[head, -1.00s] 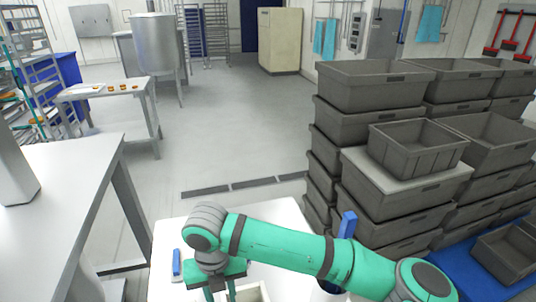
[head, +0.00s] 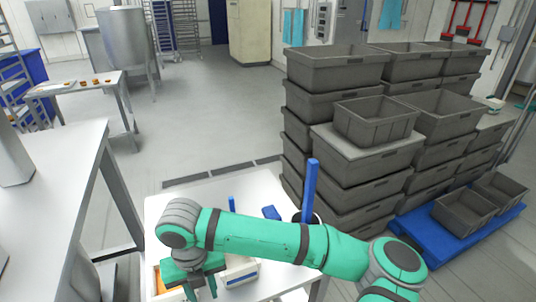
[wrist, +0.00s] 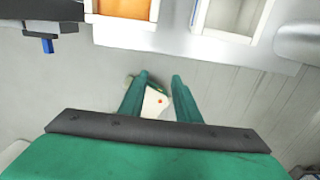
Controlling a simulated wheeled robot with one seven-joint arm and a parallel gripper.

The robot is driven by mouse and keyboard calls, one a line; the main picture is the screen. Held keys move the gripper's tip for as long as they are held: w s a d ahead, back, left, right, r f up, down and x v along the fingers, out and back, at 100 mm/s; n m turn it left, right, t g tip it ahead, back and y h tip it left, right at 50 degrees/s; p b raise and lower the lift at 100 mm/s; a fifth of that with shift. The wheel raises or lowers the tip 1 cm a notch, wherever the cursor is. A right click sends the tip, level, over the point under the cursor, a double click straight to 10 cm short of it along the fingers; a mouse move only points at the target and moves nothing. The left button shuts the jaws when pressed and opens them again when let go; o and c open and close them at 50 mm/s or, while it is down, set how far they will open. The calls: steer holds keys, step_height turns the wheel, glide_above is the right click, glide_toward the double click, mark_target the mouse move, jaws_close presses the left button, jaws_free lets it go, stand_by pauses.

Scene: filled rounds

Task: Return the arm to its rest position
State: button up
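My arm (head: 285,246) is green with dark grey joints. It reaches across the bottom of the head view, bent down at its left end. My gripper (head: 201,292) hangs from that end, low over the near part of the white table. In the wrist view my gripper (wrist: 160,78) has its two green fingers apart, with a clear gap. A pale thing with a red dot (wrist: 158,101) shows between and behind the fingers; it seems to lie further off, and I cannot tell what it is.
Near my gripper, a light bin (head: 241,271) and an orange-filled bin (head: 172,293) stand on the white table (head: 180,212). A blue upright (head: 311,190) rises behind my arm. Stacked grey crates (head: 345,160) fill the right. Open floor (head: 215,115) lies beyond.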

steer(key=s+a+r+m+y, duration=0.15)
steer(key=a+y, duration=0.25)
steer(key=a, duration=0.5)
steer(key=s+a+r+m+y, duration=0.1)
steer(key=a+m+y, duration=0.25)
steer(key=a, duration=0.45)
steer(key=w+a+r+m+t+y, duration=0.3)
steer(key=a+r+m+t+y, duration=0.3)
steer(key=r+m+y, duration=0.35)
steer(key=s+d+f+m+t+h, duration=0.1)
steer(key=d+f+m+t+h, duration=0.95)
steer(key=d+f+m, duration=0.75)
steer(key=s+d+f+m+h, duration=0.5)
steer(key=s+d+m, duration=0.3)
steer(key=s+d, duration=0.8)
steer(key=s, duration=0.2)
steer(key=s+d+g+h, duration=0.1)
steer(key=s+d, duration=0.3)
steer(key=s, duration=0.3)
steer(key=shift+s+d+f, duration=0.2)
steer(key=shift+d+f, duration=0.1)
steer(key=shift+d, duration=0.05)
steer(key=shift+w+a+h, duration=0.1)
steer(key=shift+h, duration=0.15)
